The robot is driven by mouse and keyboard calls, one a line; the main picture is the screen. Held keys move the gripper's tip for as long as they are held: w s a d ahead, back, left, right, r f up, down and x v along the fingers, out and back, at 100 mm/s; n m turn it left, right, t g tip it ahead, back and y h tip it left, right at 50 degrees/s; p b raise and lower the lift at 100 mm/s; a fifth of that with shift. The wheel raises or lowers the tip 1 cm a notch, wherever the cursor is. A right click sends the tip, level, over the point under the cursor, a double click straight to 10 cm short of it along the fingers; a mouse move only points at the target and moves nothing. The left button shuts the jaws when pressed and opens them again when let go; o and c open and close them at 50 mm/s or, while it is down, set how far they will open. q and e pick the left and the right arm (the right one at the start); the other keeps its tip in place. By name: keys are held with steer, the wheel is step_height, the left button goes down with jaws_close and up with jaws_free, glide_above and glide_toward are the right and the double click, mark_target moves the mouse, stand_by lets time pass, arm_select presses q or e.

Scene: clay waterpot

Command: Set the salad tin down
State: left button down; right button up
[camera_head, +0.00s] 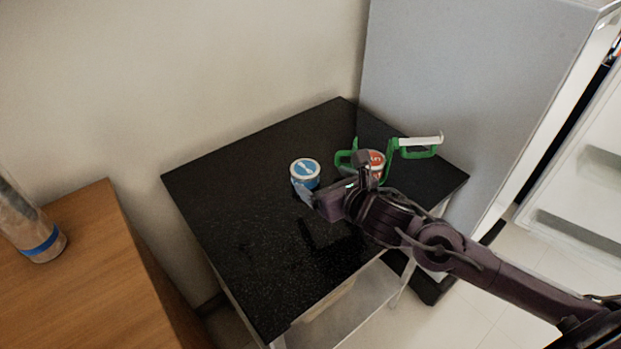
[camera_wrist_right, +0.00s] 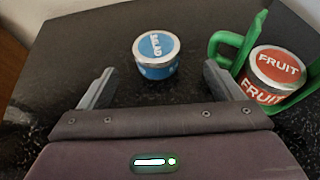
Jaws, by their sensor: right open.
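The salad tin (camera_head: 305,175) is a short blue can with a pale lid, upright on the black tabletop (camera_head: 240,200). In the right wrist view, the salad tin (camera_wrist_right: 156,58) shows its "SALAD" lid, ahead of and between the lines of the two fingers. My right gripper (camera_head: 333,179) is open and empty, just in front of the tin. Its fingers (camera_wrist_right: 157,82) are spread, with visible space between them and the tin. My left gripper is not in view.
A red fruit tin (camera_wrist_right: 272,75) sits in a green holder (camera_head: 403,152) with a white handle, to the right of the salad tin. A grey cabinet side (camera_head: 460,90) stands behind right. The table's left and front are clear. A wooden surface (camera_head: 90,270) is at left.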

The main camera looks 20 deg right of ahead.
mark_target(307, 170)
steer(key=x, duration=0.5)
steer(key=p+x, duration=0.1)
steer(key=x, duration=0.1)
steer(key=shift+w+a+r, duration=0.1)
steer(key=shift+w+a, duration=0.1)
steer(key=shift+a, duration=0.15)
steer(key=c, duration=1.1)
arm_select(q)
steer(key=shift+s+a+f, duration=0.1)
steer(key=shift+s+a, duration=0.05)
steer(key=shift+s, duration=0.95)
arm_select(e)
steer(key=shift+c, duration=1)
steer(key=shift+r, duration=0.15)
